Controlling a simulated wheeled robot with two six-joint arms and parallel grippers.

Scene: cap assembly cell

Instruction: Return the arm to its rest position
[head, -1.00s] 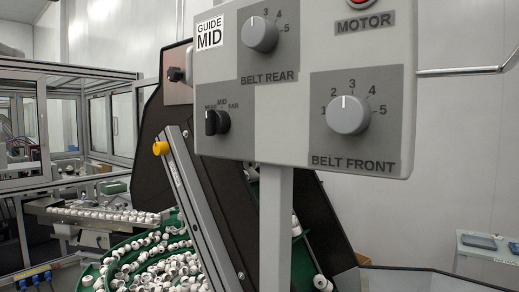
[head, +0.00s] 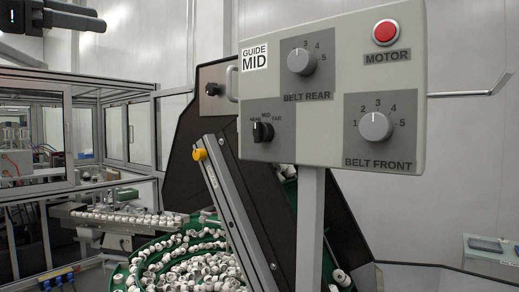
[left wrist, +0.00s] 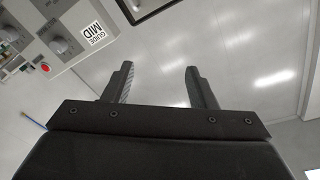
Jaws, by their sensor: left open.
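My left gripper (head: 66,42) is at the top left corner of the head view, partly cut off by the frame edge. It is raised, well to the left of the control panel (head: 350,85) and apart from it. In the left wrist view its two dark fingers (left wrist: 158,70) are spread apart with nothing between them. Behind them is pale, shiny wall or floor; I cannot tell which. The panel's corner with its GUIDE MID label shows tilted at the upper left of the left wrist view. My right gripper is in neither view.
The panel stands on a grey post (head: 310,230) and carries knobs and a red motor button (head: 386,32). Behind are a dark sloping machine and a green bowl (head: 130,262) full of white caps. A glazed frame cell (head: 35,190) stands at left.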

